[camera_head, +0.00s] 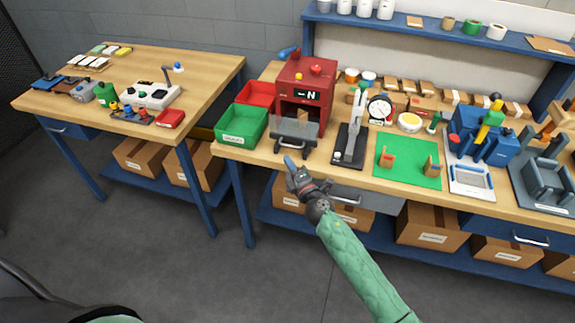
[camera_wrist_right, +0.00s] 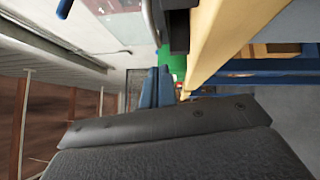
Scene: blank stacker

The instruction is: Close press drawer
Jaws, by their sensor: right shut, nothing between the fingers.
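The red press (camera_head: 306,90) stands at the back of the workbench, with "N" on its dark display. Its grey, see-through drawer (camera_head: 296,128) sticks out at the front, towards the bench edge, with a dark handle (camera_head: 281,150) at its front. My right gripper (camera_head: 290,163) is just in front of the drawer at the bench edge. Its blue fingers are together and hold nothing; they also show in the right wrist view (camera_wrist_right: 156,87). I cannot tell whether they touch the handle. My left gripper is not in view.
A green bin (camera_head: 240,125) and a red bin (camera_head: 256,94) stand left of the drawer. A black stand with a lever (camera_head: 350,145) is close on its right. A green mat (camera_head: 408,165) lies further right. A bench drawer (camera_head: 352,197) is below the top.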

